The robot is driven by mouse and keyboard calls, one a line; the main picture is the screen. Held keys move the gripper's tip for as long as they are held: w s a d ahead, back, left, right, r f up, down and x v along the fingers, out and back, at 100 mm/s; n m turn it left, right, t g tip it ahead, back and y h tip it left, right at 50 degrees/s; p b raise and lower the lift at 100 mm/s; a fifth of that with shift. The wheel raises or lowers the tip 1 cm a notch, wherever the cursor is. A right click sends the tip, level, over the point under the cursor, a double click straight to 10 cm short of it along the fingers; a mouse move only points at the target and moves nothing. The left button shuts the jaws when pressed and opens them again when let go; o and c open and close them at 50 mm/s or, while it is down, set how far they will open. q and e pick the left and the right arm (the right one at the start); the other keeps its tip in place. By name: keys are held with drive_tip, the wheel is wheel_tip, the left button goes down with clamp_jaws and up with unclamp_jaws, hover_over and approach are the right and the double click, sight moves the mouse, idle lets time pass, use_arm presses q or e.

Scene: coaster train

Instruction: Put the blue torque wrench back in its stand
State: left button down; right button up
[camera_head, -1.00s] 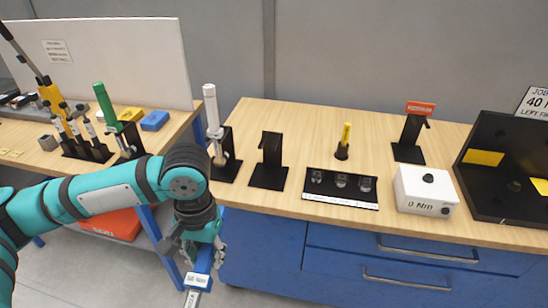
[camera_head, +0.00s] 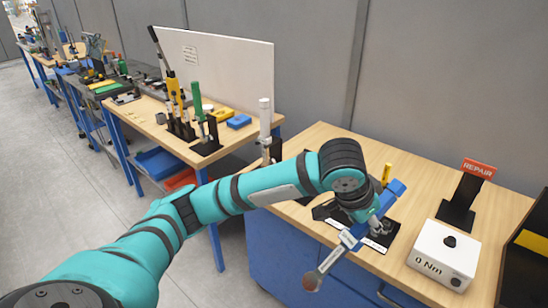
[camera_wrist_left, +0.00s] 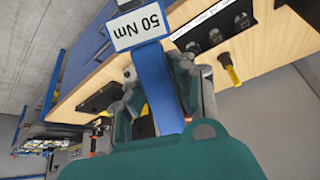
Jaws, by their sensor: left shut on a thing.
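My left gripper (camera_head: 366,212) is shut on the blue torque wrench (camera_head: 396,190), above the front part of the workbench. The wrench is tilted, its blue end up and to the right and its round head down and to the left past the bench edge. In the left wrist view the blue wrench (camera_wrist_left: 152,75) runs between the fingers, with a white "50 Nm" label beyond them. My arm largely hides the bench area right of the white-handled wrench (camera_head: 265,118), so I cannot clearly make out the empty black stand in the head view. My right gripper is out of view.
A white "0 Nm" box (camera_head: 443,255) sits right of the wrench, with a black REPAIR stand (camera_head: 461,205) behind it. A yellow-handled tool (camera_head: 386,173) and a black tray (camera_wrist_left: 215,25) are close to the gripper. A second bench (camera_head: 150,118) with tools stands at left.

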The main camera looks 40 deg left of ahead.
use_arm(q)
drive_tip(key=w+a+r+t+h+p, duration=0.1)
drive_tip(key=w+a+r+t+h, duration=0.15)
drive_tip(key=w+a, duration=0.4)
drive_tip(key=w+a+f+n+t+y+p, duration=0.15)
drive_tip(key=a+t, duration=0.25)
drive_tip(key=a, duration=0.9)
drive_tip(key=w+a+f+n+t+y, duration=0.2)
drive_tip(key=a+f+n+t, duration=0.15)
drive_tip(key=a, duration=0.85)
drive_tip(key=shift+m+y, duration=0.3)
drive_tip(key=w, duration=0.5)
drive_tip(key=shift+r, duration=0.3)
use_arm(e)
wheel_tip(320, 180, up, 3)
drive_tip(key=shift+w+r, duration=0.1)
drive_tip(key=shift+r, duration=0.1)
use_arm(q)
drive_tip(key=shift+w+p, duration=0.2)
drive_tip(key=shift+p, duration=0.45)
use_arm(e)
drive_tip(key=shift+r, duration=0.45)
